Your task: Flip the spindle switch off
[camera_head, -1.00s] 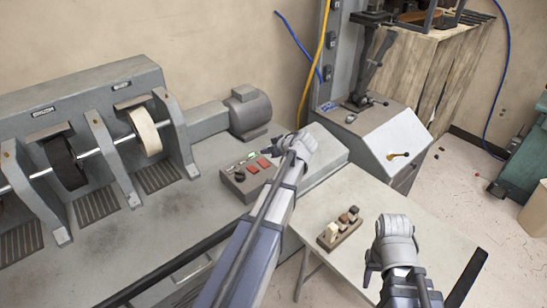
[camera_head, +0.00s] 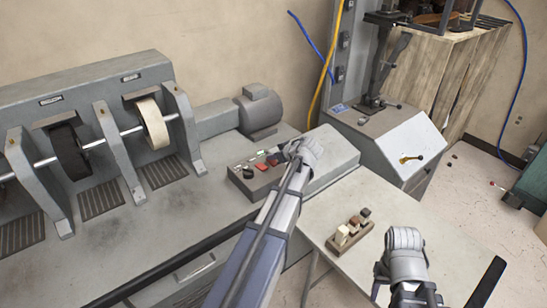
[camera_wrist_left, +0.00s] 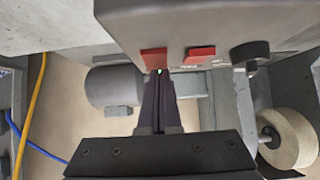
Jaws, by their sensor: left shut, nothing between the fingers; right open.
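The control box (camera_head: 268,178) stands at the right end of the grinding machine's bench. It carries a black knob (camera_head: 248,172) and two red switches, one nearer the knob (camera_head: 260,166) and one further right (camera_head: 273,160). I cannot read which is the spindle switch. My left gripper (camera_wrist_left: 158,82) is shut and empty, its tips close to the outer red switch (camera_wrist_left: 153,59); I cannot tell whether they touch. A small green glow shows at the tips. The other red switch (camera_wrist_left: 200,52) is beside it. My right gripper (camera_head: 404,238) is open over the side table.
The side table (camera_head: 335,205) holds a wooden block with small pieces (camera_head: 350,231). A motor (camera_head: 259,112) and wheels (camera_head: 152,123) are behind and left of the box. A grey machine with a sloped front (camera_head: 395,145) stands behind the table.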

